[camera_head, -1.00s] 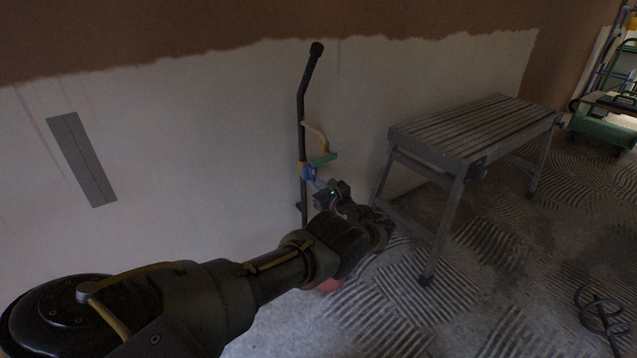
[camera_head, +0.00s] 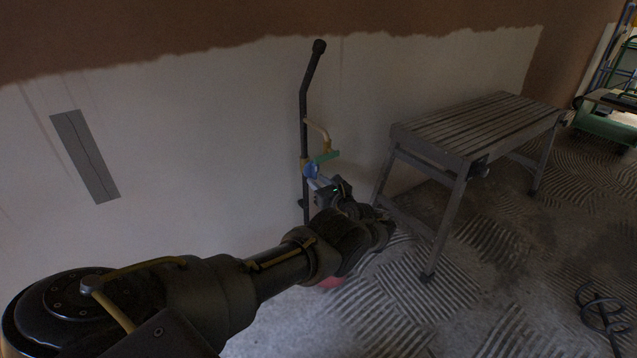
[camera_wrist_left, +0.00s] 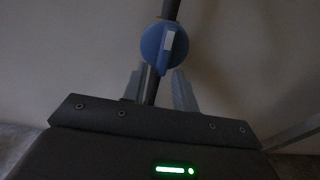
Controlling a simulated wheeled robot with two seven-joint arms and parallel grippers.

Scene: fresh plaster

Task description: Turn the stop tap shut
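The stop tap (camera_head: 311,170) is a small blue handle on a dark upright pipe (camera_head: 303,130) against the wall. In the left wrist view the tap (camera_wrist_left: 157,48) is a round blue disc with a pale raised bar standing nearly upright, tilted slightly. My left gripper (camera_head: 317,184) is just below and in front of it. In the wrist view the left gripper (camera_wrist_left: 160,71) has its two grey fingers apart with the pipe seen between them. The disc is just beyond the fingertips; I cannot tell whether they touch it. My right gripper is out of view.
A green lever (camera_head: 324,157) and a yellowish bent pipe (camera_head: 318,130) are right above the tap. A slatted workbench (camera_head: 470,125) stands to the right. A grey plate (camera_head: 86,157) is on the wall at left. A red object (camera_head: 330,282) is partly hidden under my arm.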

